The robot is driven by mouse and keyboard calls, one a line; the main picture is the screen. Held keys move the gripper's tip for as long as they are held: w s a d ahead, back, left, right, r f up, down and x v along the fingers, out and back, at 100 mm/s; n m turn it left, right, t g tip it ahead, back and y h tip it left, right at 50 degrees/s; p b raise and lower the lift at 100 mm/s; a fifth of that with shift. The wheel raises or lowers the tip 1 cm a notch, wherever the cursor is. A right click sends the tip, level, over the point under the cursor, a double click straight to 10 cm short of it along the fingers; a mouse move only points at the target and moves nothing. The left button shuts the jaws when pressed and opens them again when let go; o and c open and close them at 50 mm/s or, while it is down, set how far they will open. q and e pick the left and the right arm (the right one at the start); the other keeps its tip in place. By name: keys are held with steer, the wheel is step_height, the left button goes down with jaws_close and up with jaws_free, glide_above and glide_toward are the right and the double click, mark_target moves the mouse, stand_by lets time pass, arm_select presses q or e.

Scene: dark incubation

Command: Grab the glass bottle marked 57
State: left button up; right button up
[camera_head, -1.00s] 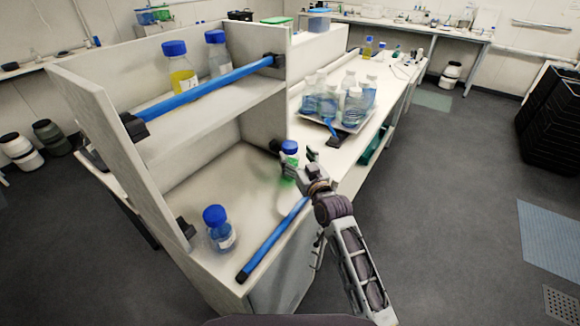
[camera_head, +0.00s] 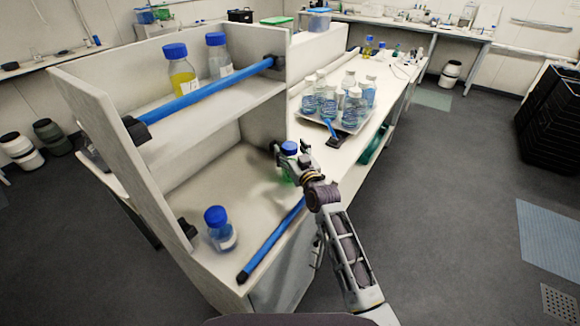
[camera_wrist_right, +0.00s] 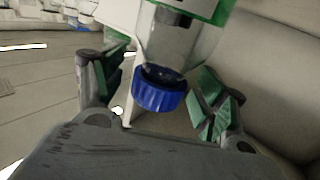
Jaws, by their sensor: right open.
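In the right wrist view the blue cap (camera_wrist_right: 160,89) sits between the two green-padded fingertips, with gaps on both sides; the bottle appears upside down with a green band or label. More blue-capped bottles are a blue one (camera_head: 220,229) on the lower shelf, and a yellow one (camera_head: 180,71) and a clear one (camera_head: 218,55) on the upper shelf. No number 57 is legible.
A blue rail (camera_head: 272,240) runs along the lower shelf's front edge, and another (camera_head: 203,90) along the upper shelf. A white tray (camera_head: 352,129) of several white-capped bottles stands on the bench behind. The lower shelf's middle is clear.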

steer(key=shift+w, duration=0.2)
stand_by(0.4)
steer(key=shift+r, duration=0.1)
jaws_close()
